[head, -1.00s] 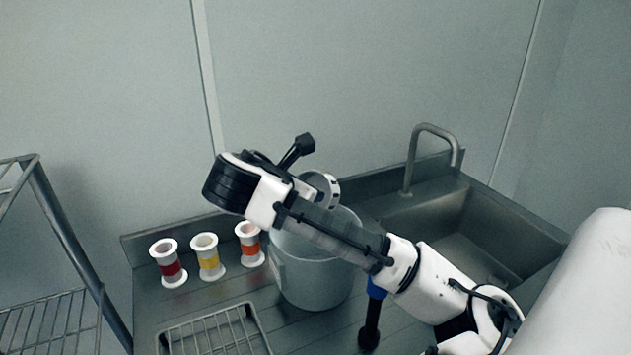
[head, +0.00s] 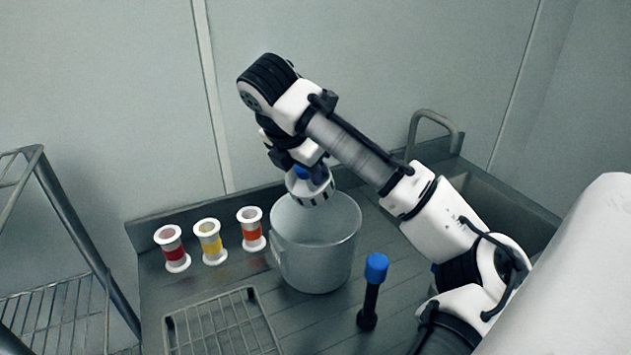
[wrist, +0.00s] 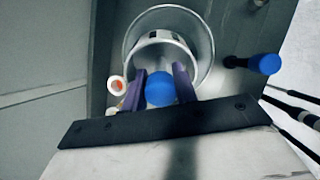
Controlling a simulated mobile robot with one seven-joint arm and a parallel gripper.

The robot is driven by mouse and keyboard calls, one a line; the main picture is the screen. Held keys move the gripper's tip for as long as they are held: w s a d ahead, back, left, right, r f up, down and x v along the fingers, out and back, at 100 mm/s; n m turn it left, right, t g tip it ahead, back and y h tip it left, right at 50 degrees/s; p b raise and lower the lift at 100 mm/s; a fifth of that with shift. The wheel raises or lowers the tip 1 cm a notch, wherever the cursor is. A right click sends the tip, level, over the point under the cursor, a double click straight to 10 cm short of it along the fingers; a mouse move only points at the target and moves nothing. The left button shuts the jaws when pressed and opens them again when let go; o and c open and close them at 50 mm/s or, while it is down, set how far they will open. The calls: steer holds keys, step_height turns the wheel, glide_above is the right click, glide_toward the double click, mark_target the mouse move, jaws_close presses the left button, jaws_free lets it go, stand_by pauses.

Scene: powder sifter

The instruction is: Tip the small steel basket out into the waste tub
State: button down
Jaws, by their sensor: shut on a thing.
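The small steel basket (head: 312,190) is a pale slotted cup below my gripper (head: 301,171), over the back left rim of the waste tub. It looks roughly upright. In the wrist view, the basket (wrist: 152,46) lies just beyond the purple fingers of my gripper (wrist: 160,84), which are shut around its blue-knobbed handle (wrist: 160,90). The waste tub (head: 315,262) is a round grey bucket on the counter. It also shows behind the basket in the wrist view (wrist: 203,38). I cannot tell whether anything is in the basket.
Spools with red (head: 173,252), yellow (head: 211,244) and orange (head: 252,232) bands stand left of the tub. A black tool with a blue cap (head: 376,268) stands at its right front. A wire rack (head: 222,325) lies in front. A sink with a tap (head: 436,118) is behind right.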

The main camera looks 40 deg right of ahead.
steer(key=r+y, duration=0.1)
steer(key=y, duration=0.1)
steer(key=shift+r+g+y, duration=0.15)
steer(key=shift+g+y, duration=0.15)
steer(key=shift+g, duration=0.1)
steer(key=shift+r+g+y, duration=0.4)
steer(key=shift+g+y, duration=0.1)
steer(key=shift+y, duration=0.7)
